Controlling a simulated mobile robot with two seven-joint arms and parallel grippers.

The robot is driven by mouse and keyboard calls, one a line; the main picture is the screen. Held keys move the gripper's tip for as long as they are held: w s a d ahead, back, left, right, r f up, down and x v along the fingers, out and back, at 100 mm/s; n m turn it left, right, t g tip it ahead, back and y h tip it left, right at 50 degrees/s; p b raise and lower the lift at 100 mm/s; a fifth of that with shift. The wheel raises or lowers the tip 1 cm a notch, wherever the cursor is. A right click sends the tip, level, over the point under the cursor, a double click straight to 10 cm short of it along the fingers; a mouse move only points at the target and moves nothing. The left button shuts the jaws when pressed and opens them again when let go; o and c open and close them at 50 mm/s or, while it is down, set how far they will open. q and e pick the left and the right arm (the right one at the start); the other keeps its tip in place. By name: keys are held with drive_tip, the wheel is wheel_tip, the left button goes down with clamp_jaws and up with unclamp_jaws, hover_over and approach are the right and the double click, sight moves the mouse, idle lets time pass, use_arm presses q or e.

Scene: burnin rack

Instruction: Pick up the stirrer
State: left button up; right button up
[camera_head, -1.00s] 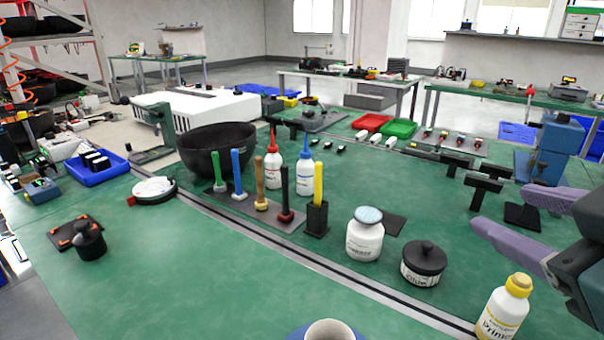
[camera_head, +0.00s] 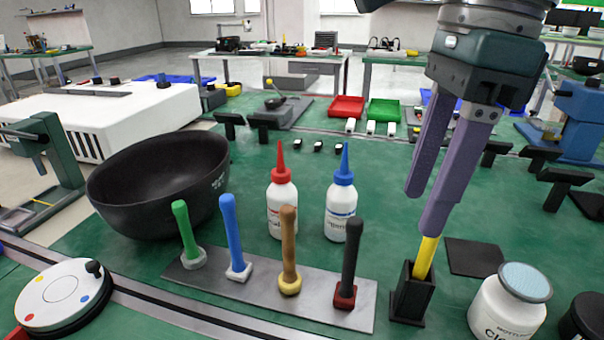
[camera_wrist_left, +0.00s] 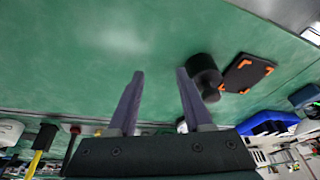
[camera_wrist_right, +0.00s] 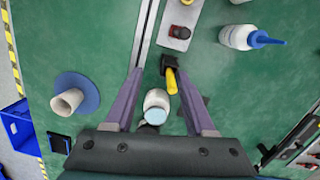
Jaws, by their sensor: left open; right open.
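The yellow stirrer (camera_head: 426,258) stands, slightly tilted, in a black square holder (camera_head: 412,296) at the right end of the grey plate. My right gripper (camera_head: 422,213) is open, fingers pointing down, just above the stirrer's top and partly hiding it. In the right wrist view the stirrer (camera_wrist_right: 172,82) and its holder (camera_wrist_right: 169,62) show between the open fingertips, nearer the right one; I cannot tell whether they touch it. My left gripper (camera_wrist_left: 160,74) is open and empty in its wrist view, over the green bench; it is outside the head view.
A grey plate (camera_head: 225,284) holds several coloured handled tools beside the holder. Behind stand a red-capped bottle (camera_head: 282,205) and a blue-capped bottle (camera_head: 341,207). A white jar (camera_head: 508,305) is to the right, a black bowl (camera_head: 160,185) to the left. A dark pad (camera_head: 474,257) lies behind the jar.

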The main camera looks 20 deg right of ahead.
sight(418, 279)
drive_tip(key=d, duration=0.1)
drive_tip(key=h, duration=0.1)
drive_tip(key=w+d, duration=0.1)
drive_tip(key=shift+d+f, duration=0.3)
drive_tip(key=shift+f, duration=0.05)
drive_tip(key=f, duration=0.2)
drive_tip(key=shift+s+d+f, duration=0.1)
drive_tip(key=shift+s+f, duration=0.15)
drive_tip(key=shift+f, duration=0.1)
drive_tip(key=shift+w+d+f, duration=0.1)
drive_tip(key=shift+f, duration=1.5)
drive_tip(key=shift+w+d+f, duration=0.1)
drive_tip(key=shift+f, duration=1.45)
clamp_jaws()
